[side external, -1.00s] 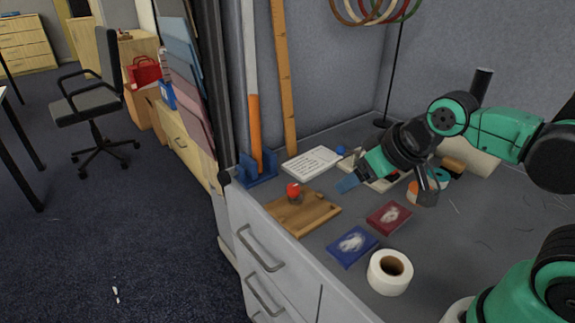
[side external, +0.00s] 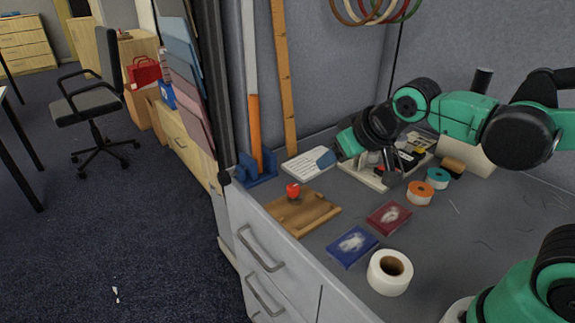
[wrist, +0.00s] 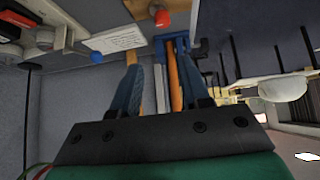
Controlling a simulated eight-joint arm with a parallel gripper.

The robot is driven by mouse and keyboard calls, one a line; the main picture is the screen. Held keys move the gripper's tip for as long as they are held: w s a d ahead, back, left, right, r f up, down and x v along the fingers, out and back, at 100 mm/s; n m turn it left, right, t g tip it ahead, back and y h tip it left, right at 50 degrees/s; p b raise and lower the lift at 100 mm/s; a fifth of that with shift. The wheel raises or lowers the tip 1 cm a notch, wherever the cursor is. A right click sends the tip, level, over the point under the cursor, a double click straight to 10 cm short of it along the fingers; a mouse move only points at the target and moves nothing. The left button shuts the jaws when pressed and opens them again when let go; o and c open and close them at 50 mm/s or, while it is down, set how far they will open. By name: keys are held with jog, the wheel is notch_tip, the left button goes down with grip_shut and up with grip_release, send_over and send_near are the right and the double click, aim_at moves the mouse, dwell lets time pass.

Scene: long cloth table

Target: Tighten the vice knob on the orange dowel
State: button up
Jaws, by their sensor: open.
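In the wrist view the orange dowel (wrist: 175,85) and blue holder (wrist: 172,42) show between and beyond my blue fingers (wrist: 158,62); the red piece (wrist: 162,18) is near the top.
A printed white card (side external: 300,165) lies beside the holder, with a tan ruler-like strip (side external: 286,80) against the wall. A tray of small items (side external: 375,178) lies right of it. Blue (side external: 352,246) and maroon (side external: 389,217) packets and a white tape roll (side external: 390,272) lie in front.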

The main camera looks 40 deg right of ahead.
jog(key=w+a+t, duration=0.2)
jog(key=w, duration=0.7)
jog(key=t, duration=0.3)
send_near(225, 174)
jog(key=shift+y, duration=0.3)
jog(key=x, duration=0.5)
jog(key=shift+d, duration=0.15)
jog(key=shift+t, duration=0.3)
jog(key=shift+x, duration=2.85)
jog(key=shift+f, duration=0.15)
grip_shut()
